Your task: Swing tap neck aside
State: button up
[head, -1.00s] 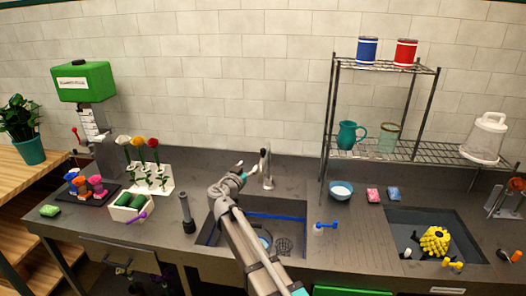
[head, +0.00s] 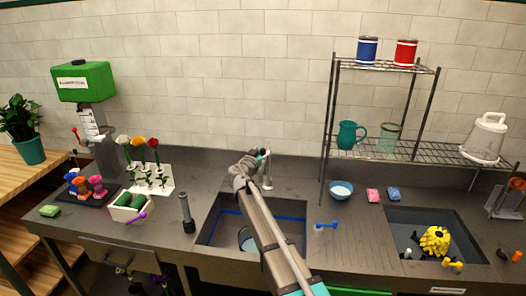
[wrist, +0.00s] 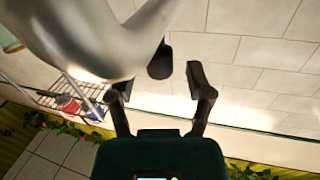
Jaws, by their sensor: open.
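The metal tap (head: 267,178) stands at the back rim of the left sink. My gripper (head: 262,156) is beside the tap's upper part in the head view, and hides some of it. In the wrist view the tap neck (wrist: 90,45) is a large, close silver curve across the upper left. It covers the upper end of the left finger. My gripper (wrist: 162,82) is open there, with the right finger clear of the neck. A dark rounded piece (wrist: 160,62) shows beside the neck; I cannot tell what it is. Contact between fingers and neck cannot be told.
The left sink (head: 222,228) lies below my arm, with a bluish round item partly hidden inside. A dark upright cylinder (head: 187,213) stands left of it, and a blue-topped bottle (head: 320,227) right of it. The wire shelf (head: 385,150) stands to the right. The tiled wall is close behind.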

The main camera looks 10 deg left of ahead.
jog(key=shift+w+d, duration=0.2)
jog(key=shift+w, duration=0.5)
grip_shut()
